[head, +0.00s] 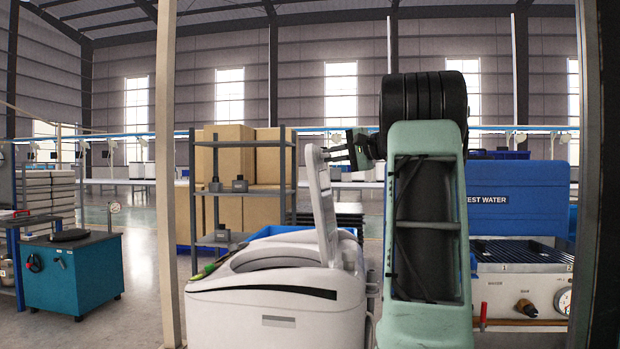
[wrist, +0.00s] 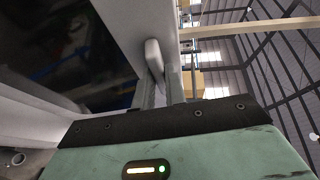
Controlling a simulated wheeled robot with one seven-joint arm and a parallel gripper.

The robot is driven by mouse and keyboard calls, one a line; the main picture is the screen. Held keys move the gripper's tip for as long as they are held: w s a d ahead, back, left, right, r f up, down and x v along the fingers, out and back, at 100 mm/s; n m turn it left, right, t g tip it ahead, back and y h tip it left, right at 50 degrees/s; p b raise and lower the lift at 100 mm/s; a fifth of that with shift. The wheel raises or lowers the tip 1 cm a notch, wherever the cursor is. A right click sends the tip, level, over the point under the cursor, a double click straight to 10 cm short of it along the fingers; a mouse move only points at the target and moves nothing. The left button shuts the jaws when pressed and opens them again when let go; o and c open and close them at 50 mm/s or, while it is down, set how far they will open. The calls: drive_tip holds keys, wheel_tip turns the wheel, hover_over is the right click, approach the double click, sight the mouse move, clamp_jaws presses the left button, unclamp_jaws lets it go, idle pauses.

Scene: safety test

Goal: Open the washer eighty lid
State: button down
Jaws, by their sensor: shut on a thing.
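The white washer (head: 275,310) stands at the lower middle of the head view, its top opening exposed. Its lid (head: 320,203) is raised and close to upright, tilted slightly. My gripper (head: 332,155) is at the lid's upper edge, reaching in from the right. In the wrist view my gripper (wrist: 161,82) has its two fingers closed around a pale rounded part of the lid (wrist: 153,55). The lid's dark inner panel fills the left of that view. My arm hides the area right of the washer.
A shelf rack with cardboard boxes (head: 237,160) stands behind the washer. A blue-lidded test bench (head: 518,200) is to the right. A teal cabinet (head: 72,275) is at the left. A pale post (head: 166,180) rises left of the washer. Open floor lies between cabinet and post.

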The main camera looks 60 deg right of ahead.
drive_tip(key=s+d+m+t+b, duration=0.1)
drive_tip(key=s+d+t+b, duration=0.1)
drive_tip(key=s, duration=0.4)
drive_tip(key=shift+d+f+b, duration=0.25)
drive_tip(key=shift+f+b, duration=0.05)
drive_tip(key=c, duration=1.4)
unclamp_jaws()
drive_tip(key=shift+c, duration=0.2)
drive_tip(key=s+f, duration=0.1)
drive_tip(key=s, duration=1.6)
drive_tip(key=shift+s+p, duration=0.15)
drive_tip(key=shift+p, duration=0.3)
